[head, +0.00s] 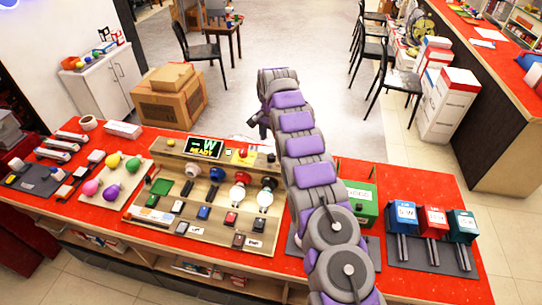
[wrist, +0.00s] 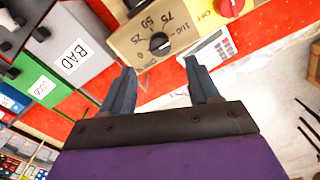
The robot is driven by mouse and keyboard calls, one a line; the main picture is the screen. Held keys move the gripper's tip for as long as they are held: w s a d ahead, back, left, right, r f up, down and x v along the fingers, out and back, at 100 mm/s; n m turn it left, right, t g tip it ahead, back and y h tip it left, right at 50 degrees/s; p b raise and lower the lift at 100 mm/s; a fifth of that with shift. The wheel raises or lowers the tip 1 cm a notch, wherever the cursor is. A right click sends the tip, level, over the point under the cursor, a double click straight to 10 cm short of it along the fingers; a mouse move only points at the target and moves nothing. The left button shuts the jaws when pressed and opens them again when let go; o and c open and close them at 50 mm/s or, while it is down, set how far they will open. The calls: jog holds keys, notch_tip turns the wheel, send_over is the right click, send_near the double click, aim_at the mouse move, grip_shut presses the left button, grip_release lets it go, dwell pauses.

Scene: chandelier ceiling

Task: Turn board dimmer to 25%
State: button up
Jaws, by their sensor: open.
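In the wrist view the board (wrist: 120,42) is tan and carries a round black dimmer knob (wrist: 160,43). Printed marks around the knob include 50, 75 and 100. A small light mark shows on the knob, but I cannot tell its exact setting. My gripper (wrist: 160,66) is open, its two dark fingers apart and pointing toward the knob, with nothing between them.
A red knob on a yellow plate (wrist: 229,8) is right of the dimmer, with a white calculator-like item (wrist: 210,52) below it. Green and grey bins (wrist: 72,55) are at left. Blue, red and teal boxes (head: 432,220) stand at right.

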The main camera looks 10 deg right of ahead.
aim_at(271, 155)
notch_tip(271, 155, down, 8)
jog(key=shift+f+b, duration=0.2)
jog(key=shift+b, duration=0.3)
jog(key=c, duration=1)
